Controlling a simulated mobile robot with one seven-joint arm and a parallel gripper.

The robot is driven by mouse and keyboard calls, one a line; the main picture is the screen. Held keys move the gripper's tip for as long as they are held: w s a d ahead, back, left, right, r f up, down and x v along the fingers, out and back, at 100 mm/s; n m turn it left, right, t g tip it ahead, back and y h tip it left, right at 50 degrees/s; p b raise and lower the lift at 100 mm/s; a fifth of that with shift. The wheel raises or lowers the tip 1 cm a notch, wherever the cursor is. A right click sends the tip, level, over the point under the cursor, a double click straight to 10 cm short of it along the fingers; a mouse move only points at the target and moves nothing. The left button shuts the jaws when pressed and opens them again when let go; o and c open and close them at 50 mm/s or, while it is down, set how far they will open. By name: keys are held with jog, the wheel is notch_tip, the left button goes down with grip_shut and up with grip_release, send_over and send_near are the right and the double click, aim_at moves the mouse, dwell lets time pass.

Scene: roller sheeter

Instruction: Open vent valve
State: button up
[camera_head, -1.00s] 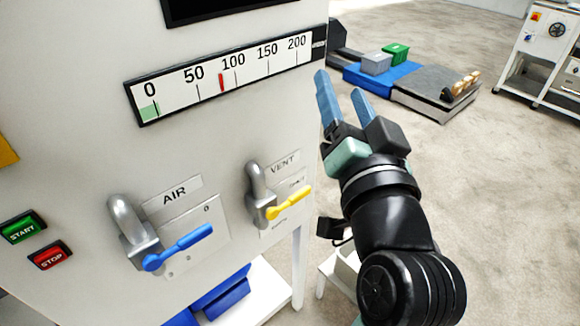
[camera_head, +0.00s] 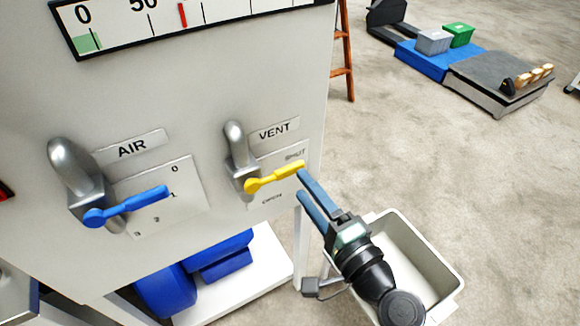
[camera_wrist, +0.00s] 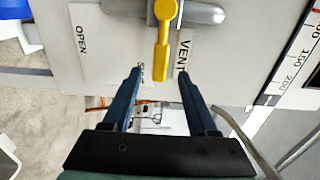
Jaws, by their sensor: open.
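The vent valve is a grey pipe body (camera_head: 236,150) with a yellow lever (camera_head: 274,178), on the white panel under a VENT label. The lever points right and slightly up, toward the SHUT mark, with OPEN marked below it. My gripper (camera_head: 304,183) is open and empty, its blue fingers close to the lever's free end. In the wrist view the yellow lever (camera_wrist: 161,45) points down toward the gap between the fingertips (camera_wrist: 158,72). I cannot tell whether a finger touches it.
The AIR valve with a blue lever (camera_head: 125,206) is to the left on the same panel. A gauge strip (camera_head: 160,25) is above. A white bin (camera_head: 440,262) stands below my arm. Open floor lies to the right, with a pallet platform (camera_head: 497,75) farther back.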

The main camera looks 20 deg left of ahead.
aim_at(292, 172)
jog(key=x, duration=0.6)
jog(key=shift+w+a, duration=0.1)
jog(key=shift+c, duration=0.3)
grip_shut()
dwell(1.0)
